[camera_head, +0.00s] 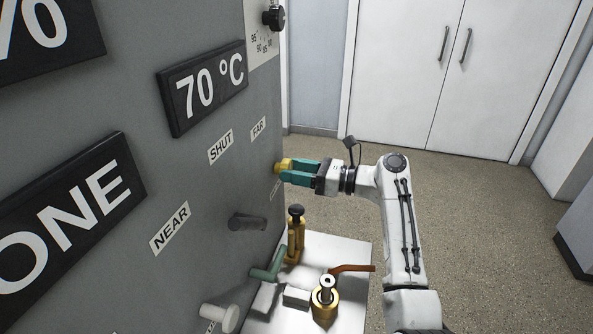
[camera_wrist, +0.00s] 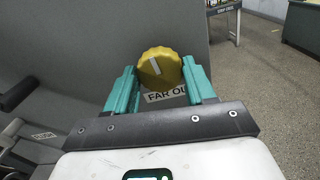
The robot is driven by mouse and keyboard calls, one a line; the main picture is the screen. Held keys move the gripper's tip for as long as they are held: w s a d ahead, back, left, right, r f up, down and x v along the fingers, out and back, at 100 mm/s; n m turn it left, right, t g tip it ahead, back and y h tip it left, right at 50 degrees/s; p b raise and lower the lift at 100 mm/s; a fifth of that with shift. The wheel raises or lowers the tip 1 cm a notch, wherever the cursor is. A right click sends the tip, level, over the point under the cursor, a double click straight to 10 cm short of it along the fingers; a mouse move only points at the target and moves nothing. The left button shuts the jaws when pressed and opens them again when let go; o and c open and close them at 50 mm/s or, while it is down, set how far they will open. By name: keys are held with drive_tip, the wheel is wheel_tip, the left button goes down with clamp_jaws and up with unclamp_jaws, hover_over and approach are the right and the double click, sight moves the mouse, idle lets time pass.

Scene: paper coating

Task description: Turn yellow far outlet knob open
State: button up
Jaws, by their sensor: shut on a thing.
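The yellow far outlet knob (camera_wrist: 160,67) sits on the grey panel above a label reading "FAR OU", the rest hidden by a finger. Its white pointer mark is tilted, with its top leaning left in the wrist view. My gripper (camera_wrist: 160,88) has its two teal fingers on either side of the knob and is shut on it. In the head view the knob (camera_head: 283,166) shows at the panel's right edge, partly covered by the teal fingers of my gripper (camera_head: 290,172).
Below the gripper, a white shelf (camera_head: 345,250) carries brass fittings (camera_head: 325,302), a green lever (camera_head: 268,268) and an orange lever (camera_head: 350,268). A dark grey knob (camera_head: 247,222) and a pale knob (camera_head: 222,316) jut from the panel. Open floor (camera_head: 480,220) lies to the right.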

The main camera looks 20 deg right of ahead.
drive_tip(key=shift+f+n+b, duration=0.2)
drive_tip(key=shift+n+b, duration=4.2)
drive_tip(key=shift+n, duration=2.8)
drive_tip(key=shift+f+n+b, duration=0.15)
drive_tip(key=shift+n+b, duration=4.25)
drive_tip(key=shift+n, duration=3.1)
drive_tip(key=o, duration=1)
drive_tip(key=shift+r, duration=0.15)
drive_tip(key=shift+o, duration=0.2)
